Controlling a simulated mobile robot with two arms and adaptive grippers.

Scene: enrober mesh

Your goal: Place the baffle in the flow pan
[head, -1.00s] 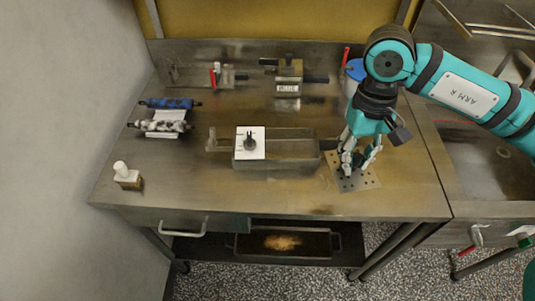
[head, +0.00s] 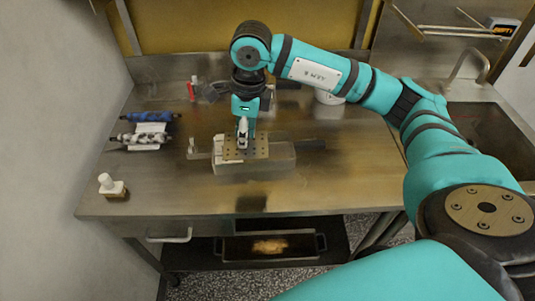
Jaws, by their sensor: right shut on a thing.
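The baffle, a flat plate with several small holes (head: 260,149), is held in my right gripper (head: 243,146). The gripper points down and is shut on it. The flow pan (head: 270,167) is a long, low metal pan in the middle of the bench. The baffle is over the left and middle part of the pan. Whether it touches the pan or hangs above it, I cannot tell. A white edge (head: 218,147) shows at the baffle's left, and the baffle and gripper hide much of the pan's inside. My left gripper is out of view.
Blue and grey rollers (head: 148,128) lie at the bench's left. A small block with a white knob (head: 111,186) stands at the front left. My right arm covers part of the back. The bench's front right is clear, and a sink (head: 490,130) lies at the right.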

